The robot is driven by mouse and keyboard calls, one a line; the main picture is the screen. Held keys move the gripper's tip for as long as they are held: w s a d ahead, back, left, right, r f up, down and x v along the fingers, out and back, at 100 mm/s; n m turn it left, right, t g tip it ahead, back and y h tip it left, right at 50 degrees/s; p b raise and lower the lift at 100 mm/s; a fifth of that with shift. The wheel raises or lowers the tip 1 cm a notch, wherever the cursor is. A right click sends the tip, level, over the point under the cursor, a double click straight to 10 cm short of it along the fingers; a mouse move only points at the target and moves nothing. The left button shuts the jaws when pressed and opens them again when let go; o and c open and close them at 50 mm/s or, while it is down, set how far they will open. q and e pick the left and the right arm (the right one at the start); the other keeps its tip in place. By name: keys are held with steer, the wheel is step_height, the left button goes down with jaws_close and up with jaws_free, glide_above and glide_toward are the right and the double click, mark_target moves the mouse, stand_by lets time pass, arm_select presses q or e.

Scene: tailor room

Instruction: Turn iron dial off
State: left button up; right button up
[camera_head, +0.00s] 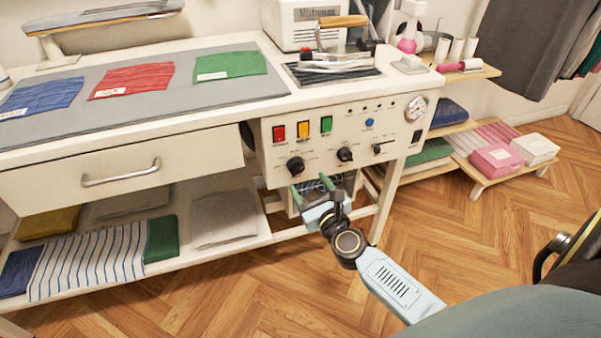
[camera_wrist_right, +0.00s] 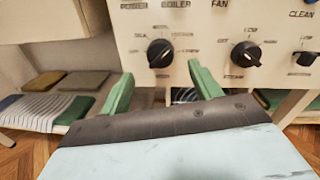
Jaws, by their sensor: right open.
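The cream control panel (camera_head: 334,138) on the front of the ironing table carries black dials. The left dial (camera_head: 295,164) also shows in the right wrist view (camera_wrist_right: 159,53). The middle dial (camera_head: 345,154) shows there too (camera_wrist_right: 246,54), with a smaller dial (camera_head: 377,149) farther right. The lettering around the dials is too small to tell which is the iron's. The iron (camera_head: 343,22), with a wooden handle, stands on the tabletop. My right gripper (camera_head: 311,188) is open and empty. Its green fingers (camera_wrist_right: 160,80) are just below the left dial, apart from it. My left gripper is out of view.
Red, yellow and green buttons (camera_head: 303,129) and a gauge (camera_head: 416,108) are on the panel. A drawer (camera_head: 120,180) is left of it. Folded cloths lie on the lower shelf (camera_head: 235,243). Table legs stand close behind my right gripper.

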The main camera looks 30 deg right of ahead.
mark_target(299, 170)
steer(key=w, duration=0.4)
steer(key=shift+w+d+b, duration=0.3)
steer(key=shift+d, duration=0.1)
steer(key=shift+w+d, duration=0.1)
steer(key=shift+w, duration=0.7)
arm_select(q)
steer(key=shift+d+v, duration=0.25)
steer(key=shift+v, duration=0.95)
arm_select(e)
steer(key=c, duration=1)
steer(key=shift+o, duration=0.2)
